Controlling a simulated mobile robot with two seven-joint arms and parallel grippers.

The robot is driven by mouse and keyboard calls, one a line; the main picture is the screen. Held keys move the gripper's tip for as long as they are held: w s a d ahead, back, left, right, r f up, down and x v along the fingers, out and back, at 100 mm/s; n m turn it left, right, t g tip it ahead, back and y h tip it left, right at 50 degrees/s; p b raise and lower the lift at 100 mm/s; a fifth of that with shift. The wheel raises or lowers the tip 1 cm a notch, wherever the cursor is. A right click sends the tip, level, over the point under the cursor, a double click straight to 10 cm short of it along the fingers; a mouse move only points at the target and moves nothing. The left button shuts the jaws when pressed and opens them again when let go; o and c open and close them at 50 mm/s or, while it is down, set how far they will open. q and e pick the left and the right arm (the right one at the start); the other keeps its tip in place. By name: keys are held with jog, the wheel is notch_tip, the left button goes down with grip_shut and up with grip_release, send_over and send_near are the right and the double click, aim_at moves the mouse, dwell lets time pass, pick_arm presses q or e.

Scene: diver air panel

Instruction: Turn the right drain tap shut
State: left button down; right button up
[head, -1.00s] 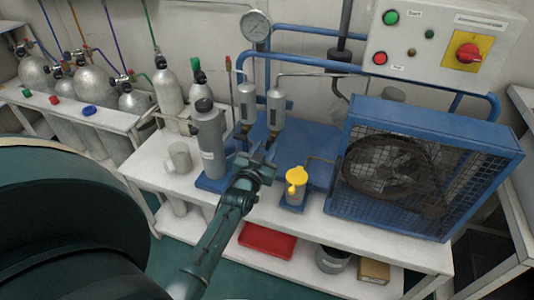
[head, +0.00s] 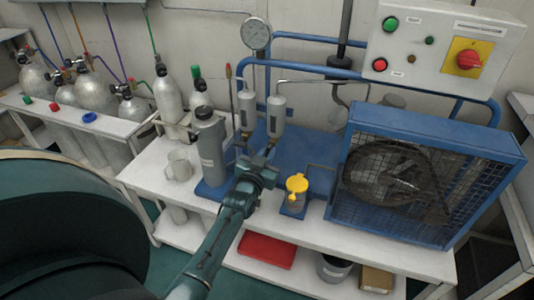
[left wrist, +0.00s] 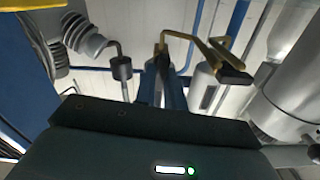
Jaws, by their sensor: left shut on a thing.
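My left gripper (head: 262,165) is at the front of the panel, just below the right of two small grey cylinders (head: 276,112). In the left wrist view its narrow jaws (left wrist: 163,88) are shut around the handle of the right drain tap, whose brass-coloured part (left wrist: 162,47) shows above them. The jaws hide most of that handle, so its exact angle is unclear. The left drain tap (left wrist: 236,74), a bent brass-coloured piece with a dark handle, stands apart from the jaws in the wrist view. My right gripper is out of view.
A grey bottle (head: 210,145) stands close left of the gripper. A yellow-topped cup (head: 296,188) stands close right, before a blue caged fan (head: 425,170). A mug (head: 179,165) is farther left. A pressure gauge (head: 256,33) is above.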

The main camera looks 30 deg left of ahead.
pick_arm(q)
jog(key=shift+m, duration=0.3)
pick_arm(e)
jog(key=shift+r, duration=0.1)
pick_arm(q)
jog(key=shift+m+p, duration=0.5)
jog(key=shift+m, duration=0.1)
jog(key=shift+m+p, duration=0.35)
jog(key=shift+m, duration=0.35)
jog(key=shift+d+f+m+b, duration=0.15)
jog(key=shift+m+b, duration=0.25)
jog(key=shift+m, duration=2.9)
jog(key=shift+d+f+m+b, duration=0.15)
jog(key=shift+m+b, duration=0.2)
jog(key=shift+m, duration=2.95)
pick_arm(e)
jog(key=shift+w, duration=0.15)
pick_arm(q)
jog(key=shift+a, duration=0.1)
jog(key=c, duration=1.5)
grip_release()
